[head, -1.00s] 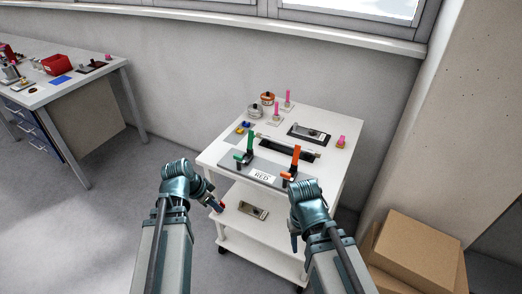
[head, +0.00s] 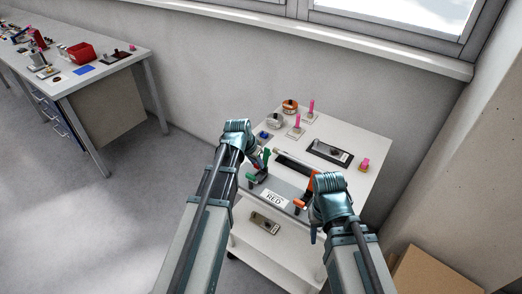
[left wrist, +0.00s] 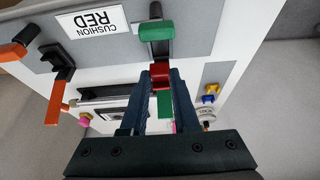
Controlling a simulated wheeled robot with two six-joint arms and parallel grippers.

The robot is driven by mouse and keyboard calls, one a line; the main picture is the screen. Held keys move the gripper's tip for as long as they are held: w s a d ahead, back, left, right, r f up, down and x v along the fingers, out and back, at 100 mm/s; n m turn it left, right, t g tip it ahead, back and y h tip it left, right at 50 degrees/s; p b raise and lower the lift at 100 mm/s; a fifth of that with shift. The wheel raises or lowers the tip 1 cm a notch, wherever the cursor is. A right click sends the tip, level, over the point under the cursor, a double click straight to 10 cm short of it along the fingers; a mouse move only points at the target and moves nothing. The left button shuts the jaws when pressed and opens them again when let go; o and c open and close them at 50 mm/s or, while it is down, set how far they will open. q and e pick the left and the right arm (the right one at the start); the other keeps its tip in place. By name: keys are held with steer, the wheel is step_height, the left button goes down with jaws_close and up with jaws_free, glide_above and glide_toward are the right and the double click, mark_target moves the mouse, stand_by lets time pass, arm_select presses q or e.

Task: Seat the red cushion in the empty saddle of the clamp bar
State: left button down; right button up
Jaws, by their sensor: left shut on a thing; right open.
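My left gripper (left wrist: 160,92) is shut on the small red cushion (left wrist: 161,74), which shows between its fingertips in the left wrist view. In the head view my left gripper (head: 257,163) is beside the green-handled clamp (head: 259,176) on the grey board (head: 290,188). The orange-handled clamp (head: 304,201) stands at the board's other end. A white card (head: 274,199) reading "CUSHION RED" lies between them. My right gripper (head: 314,236) is open, hanging low at the cart's front right. I cannot make out the empty saddle; the left gripper hides part of the green clamp.
A long dark bar (head: 297,166) lies behind the board. The white cart top also holds a black tray (head: 329,152), pink posts (head: 310,107), pots (head: 290,105) and a blue part (head: 264,134). Cardboard boxes (head: 432,275) stand at the right. A workbench (head: 105,72) stands at the left.

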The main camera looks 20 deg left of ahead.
arm_select(q)
steer(key=shift+w, duration=0.45)
steer(key=shift+d, duration=0.1)
step_height(320, 180, down, 6)
steer(key=b, duration=0.5)
steer(key=shift+r+b, duration=0.15)
steer(key=shift+b, duration=0.25)
steer(key=shift+f+b, duration=0.4)
stand_by(0.4)
stand_by(0.4)
steer(key=c, duration=0.6)
jaws_free()
